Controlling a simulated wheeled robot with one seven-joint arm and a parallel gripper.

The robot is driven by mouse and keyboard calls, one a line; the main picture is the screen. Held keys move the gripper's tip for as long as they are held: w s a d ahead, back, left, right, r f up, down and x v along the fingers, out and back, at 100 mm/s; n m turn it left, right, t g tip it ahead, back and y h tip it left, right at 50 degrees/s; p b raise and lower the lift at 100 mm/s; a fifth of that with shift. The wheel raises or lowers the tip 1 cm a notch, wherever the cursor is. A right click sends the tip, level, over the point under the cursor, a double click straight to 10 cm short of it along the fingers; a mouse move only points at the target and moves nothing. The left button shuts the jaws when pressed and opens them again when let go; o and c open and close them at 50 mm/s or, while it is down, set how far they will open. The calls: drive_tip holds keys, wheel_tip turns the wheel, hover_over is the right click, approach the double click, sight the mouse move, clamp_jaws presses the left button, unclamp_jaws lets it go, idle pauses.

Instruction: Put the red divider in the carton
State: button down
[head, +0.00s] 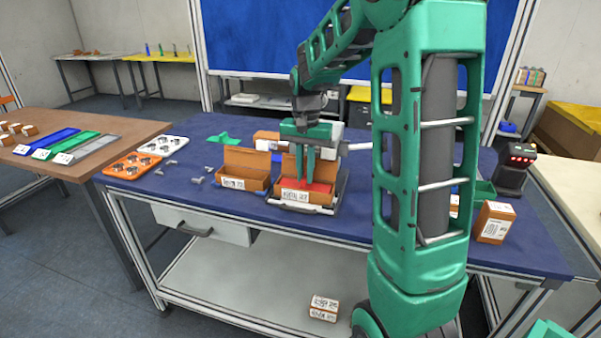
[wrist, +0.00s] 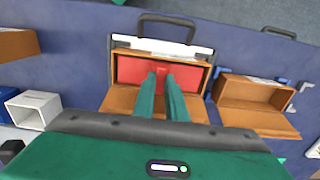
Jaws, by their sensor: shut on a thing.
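The red divider (head: 317,187) lies within the walls of an open brown carton (head: 299,197) with a white label on its front. In the wrist view the red divider (wrist: 133,69) fills most of the inside of the carton (wrist: 119,100). My gripper (head: 310,180) reaches down into the carton from above. In the wrist view my gripper (wrist: 160,72) has its fingertips close together at the middle of the divider, shut on it. The exact grip at the fingertips is small and partly hidden.
The carton sits on a grey tray with a handle (wrist: 168,20). A second open carton (head: 234,183) stands just left. An orange tray (head: 133,165) and small metal parts lie farther left. A brown box (head: 494,222) and a dark device (head: 515,165) stand at right.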

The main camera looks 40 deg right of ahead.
sight(305, 177)
drive_tip(key=c, duration=1.8)
unclamp_jaws()
drive_tip(key=shift+o, duration=0.2)
wheel_tip(305, 177, up, 12)
drive_tip(key=r, duration=0.1)
drive_tip(key=s+a+f+n, duration=0.1)
drive_tip(key=s+f, duration=0.3)
drive_tip(key=s, duration=0.5)
drive_tip(key=s+a+f+n, duration=0.1)
drive_tip(key=s+f, duration=0.3)
drive_tip(key=s, duration=0.6)
drive_tip(key=s+a+f+n, duration=0.1)
drive_tip(key=s+f, duration=0.3)
drive_tip(key=s, duration=0.5)
drive_tip(key=shift+s+a+f+n, duration=0.3)
drive_tip(key=shift+n, duration=0.2)
